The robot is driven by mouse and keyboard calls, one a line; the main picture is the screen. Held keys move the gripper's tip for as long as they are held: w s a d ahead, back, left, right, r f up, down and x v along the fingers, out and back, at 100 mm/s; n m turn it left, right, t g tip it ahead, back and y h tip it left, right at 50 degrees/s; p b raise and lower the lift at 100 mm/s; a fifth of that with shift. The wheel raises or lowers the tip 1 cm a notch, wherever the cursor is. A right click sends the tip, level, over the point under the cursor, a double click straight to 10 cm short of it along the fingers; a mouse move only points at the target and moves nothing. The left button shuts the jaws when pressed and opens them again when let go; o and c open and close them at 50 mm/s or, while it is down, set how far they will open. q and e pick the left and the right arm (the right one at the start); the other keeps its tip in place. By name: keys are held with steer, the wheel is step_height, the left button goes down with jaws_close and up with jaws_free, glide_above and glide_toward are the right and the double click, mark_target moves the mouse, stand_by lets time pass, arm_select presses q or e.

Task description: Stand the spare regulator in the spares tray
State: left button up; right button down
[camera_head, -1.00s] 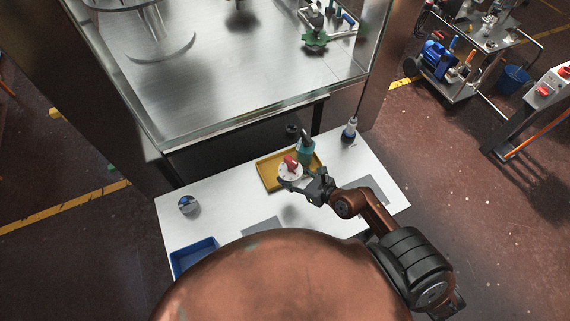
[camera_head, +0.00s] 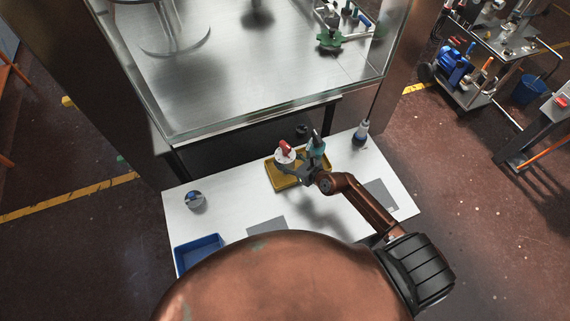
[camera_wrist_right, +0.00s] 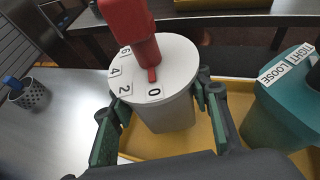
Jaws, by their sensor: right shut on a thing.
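My left gripper is not in view.
A teal piece labelled TIGHT and LOOSE (camera_wrist_right: 280,110) stands at the tray's right, close to my right finger; it also shows in the head view (camera_head: 317,147).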

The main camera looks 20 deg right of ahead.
steer(key=shift+w+f+b, duration=0.15)
steer(key=shift+f+b, duration=0.35)
steer(key=shift+f, duration=0.9)
steer(key=shift+f, duration=0.15)
steer(key=c, duration=1)
jaws_free()
steer(key=shift+f, duration=0.15)
steer(key=shift+c, duration=0.2)
steer(key=shift+r, duration=0.25)
steer(key=v, duration=1.2)
steer(key=shift+a+f, duration=0.1)
